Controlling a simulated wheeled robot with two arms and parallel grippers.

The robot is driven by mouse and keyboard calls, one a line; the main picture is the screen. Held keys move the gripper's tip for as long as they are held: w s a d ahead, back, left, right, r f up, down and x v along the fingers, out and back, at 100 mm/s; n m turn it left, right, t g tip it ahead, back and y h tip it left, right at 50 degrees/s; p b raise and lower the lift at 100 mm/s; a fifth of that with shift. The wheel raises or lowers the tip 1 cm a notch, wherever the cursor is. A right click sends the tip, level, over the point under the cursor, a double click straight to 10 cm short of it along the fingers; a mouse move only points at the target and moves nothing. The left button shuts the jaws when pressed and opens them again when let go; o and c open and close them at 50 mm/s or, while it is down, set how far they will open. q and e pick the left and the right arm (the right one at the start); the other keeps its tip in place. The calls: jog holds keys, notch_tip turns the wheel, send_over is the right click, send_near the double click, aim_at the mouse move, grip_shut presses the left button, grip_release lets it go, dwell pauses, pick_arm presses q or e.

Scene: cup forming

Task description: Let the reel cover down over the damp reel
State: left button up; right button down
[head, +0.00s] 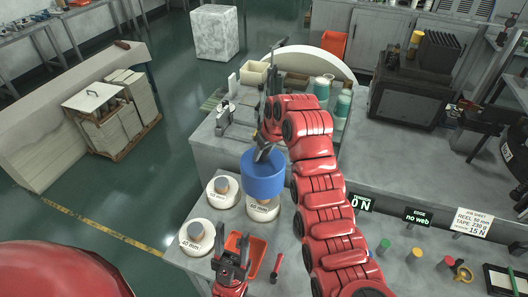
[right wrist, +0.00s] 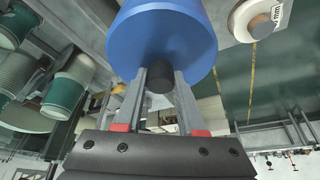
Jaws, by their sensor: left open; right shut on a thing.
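The blue reel cover (head: 263,183) is a round drum with a dark knob (right wrist: 160,78) on top. My right gripper (head: 264,153) is shut on this knob; the blue cover (right wrist: 165,30) also fills the top of the right wrist view. Directly below the cover in the head view is a white labelled reel (head: 262,212), its upper part hidden by the cover. I cannot tell whether the cover touches it or hangs just above, nor which reel is damp. My left gripper (head: 231,266) is open and empty, low in the head view over the orange tray.
Two more white reels with grey cores, one (head: 222,191) left of the cover and one (head: 197,237) nearer, stand on the bench. The orange tray (head: 256,250) and a red-handled tool (head: 277,266) lie in front. Teal-and-white cups (head: 342,102) stand behind my right arm.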

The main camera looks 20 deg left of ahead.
jog(key=shift+s+r, duration=0.15)
jog(key=shift+s, duration=0.1)
jog(key=shift+w+f+b, duration=0.15)
jog(key=shift+f+b, duration=0.05)
jog(key=shift+b, duration=0.5)
jog(key=shift+f+b, duration=1.2)
jog(key=shift+f, duration=0.95)
jog(key=shift+r, duration=0.1)
jog(key=shift+b, duration=0.85)
